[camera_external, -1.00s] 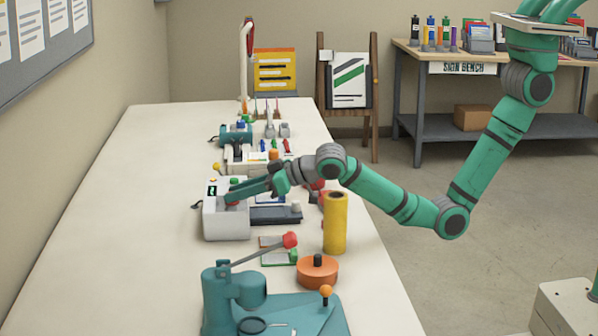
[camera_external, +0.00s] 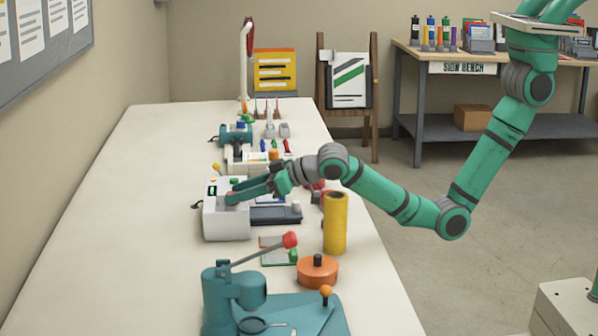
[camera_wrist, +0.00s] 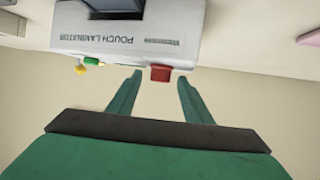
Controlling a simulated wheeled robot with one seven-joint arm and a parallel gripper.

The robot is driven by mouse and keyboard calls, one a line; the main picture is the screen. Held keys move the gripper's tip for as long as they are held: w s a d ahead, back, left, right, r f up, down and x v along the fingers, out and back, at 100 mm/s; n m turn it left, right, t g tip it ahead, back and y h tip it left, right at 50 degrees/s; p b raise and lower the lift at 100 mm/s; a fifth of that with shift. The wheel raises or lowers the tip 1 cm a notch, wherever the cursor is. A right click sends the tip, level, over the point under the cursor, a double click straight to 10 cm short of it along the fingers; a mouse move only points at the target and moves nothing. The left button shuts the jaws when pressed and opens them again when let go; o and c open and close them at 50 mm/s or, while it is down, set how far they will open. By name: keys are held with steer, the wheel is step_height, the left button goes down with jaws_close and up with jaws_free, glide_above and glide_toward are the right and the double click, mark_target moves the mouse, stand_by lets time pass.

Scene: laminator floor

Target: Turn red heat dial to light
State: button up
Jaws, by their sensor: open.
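The red heat dial (camera_wrist: 160,73) sticks out from the face of the white pouch laminator (camera_wrist: 120,40) in the wrist view. My gripper (camera_wrist: 160,79) is open. One finger is on each side of the dial, with a visible gap to it on both sides. The dial's marks and setting cannot be read in either view.
A green knob (camera_wrist: 91,62) and a yellow knob (camera_wrist: 78,67) stand beside the dial. A yellow roll (camera_external: 335,224) stands right of the laminator, and a teal press with a red-knobbed lever (camera_external: 290,240) is in front. The left of the bench is clear.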

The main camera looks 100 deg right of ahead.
steer(key=v, duration=1)
steer(key=shift+s+a, duration=0.1)
steer(key=s+d+f+t, duration=0.1)
steer(key=s+d+f, duration=0.1)
steer(key=s, duration=0.4)
steer(key=s+d+f+n+t, duration=0.1)
steer(key=s+f, duration=0.3)
steer(key=s, duration=0.1)
steer(key=s+d+f+t+y, duration=0.1)
steer(key=s+d+f, duration=0.1)
steer(key=s, duration=0.4)
steer(key=shift+s+d+f+n+t, duration=0.15)
steer(key=shift+d+f, duration=0.05)
steer(key=shift+f, duration=0.15)
steer(key=shift+s+d+f+n+t, duration=0.15)
steer(key=shift+s+f, duration=0.05)
steer(key=shift+f, duration=0.15)
steer(key=s+a+f+y, duration=0.1)
steer(key=s, duration=1.5)
steer(key=s+a+f+n+g+y, duration=0.1)
steer(key=s+f, duration=0.1)
steer(key=s, duration=1.5)
steer(key=shift+s+a+f, duration=0.2)
steer(key=shift+s+a, duration=0.05)
steer(key=shift+a, duration=0.15)
steer(key=shift+s, duration=0.1)
